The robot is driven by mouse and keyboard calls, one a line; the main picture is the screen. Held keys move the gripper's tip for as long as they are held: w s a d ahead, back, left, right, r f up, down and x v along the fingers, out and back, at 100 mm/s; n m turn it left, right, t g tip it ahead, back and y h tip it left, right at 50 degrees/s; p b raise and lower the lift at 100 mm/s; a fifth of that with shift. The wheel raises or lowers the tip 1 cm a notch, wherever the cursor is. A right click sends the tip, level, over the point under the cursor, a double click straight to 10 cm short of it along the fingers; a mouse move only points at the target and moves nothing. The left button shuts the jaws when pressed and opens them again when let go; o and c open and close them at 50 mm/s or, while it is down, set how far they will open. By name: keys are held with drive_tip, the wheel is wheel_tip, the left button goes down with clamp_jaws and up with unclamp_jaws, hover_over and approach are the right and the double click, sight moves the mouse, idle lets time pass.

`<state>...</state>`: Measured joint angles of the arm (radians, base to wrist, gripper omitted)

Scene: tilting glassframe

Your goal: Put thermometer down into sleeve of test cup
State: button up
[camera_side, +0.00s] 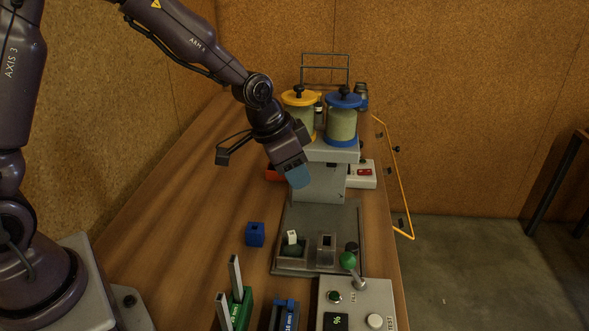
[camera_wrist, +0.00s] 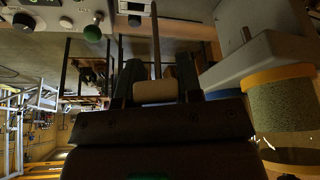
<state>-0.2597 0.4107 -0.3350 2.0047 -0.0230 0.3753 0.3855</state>
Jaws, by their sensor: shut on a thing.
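My gripper (camera_side: 298,178) hangs over the bench, in front of the grey column and above the base plate. In the wrist view my gripper (camera_wrist: 155,88) is shut on the thermometer (camera_wrist: 155,92), gripping its cream-coloured thick end. The thin rod of the thermometer sticks out beyond the fingers. In the side view the thermometer cannot be made out. On the grey base plate (camera_side: 325,215) sits a grey holder with a square-holed upright part (camera_side: 326,246), likely the test cup's sleeve. Beside it is a dark rounded piece with a white block (camera_side: 292,237). The gripper is well apart from both.
A green-knobbed lever (camera_side: 348,260) and a control box (camera_side: 355,305) are at the front. A blue cube (camera_side: 255,234) and a green-based holder (camera_side: 236,300) stand left.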

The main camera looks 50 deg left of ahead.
hover_over(295, 233)
drive_tip(key=shift+f, duration=2.9)
drive_tip(key=shift+f, duration=3.1)
drive_tip(key=o, duration=1)
drive_tip(key=v, duration=1.3)
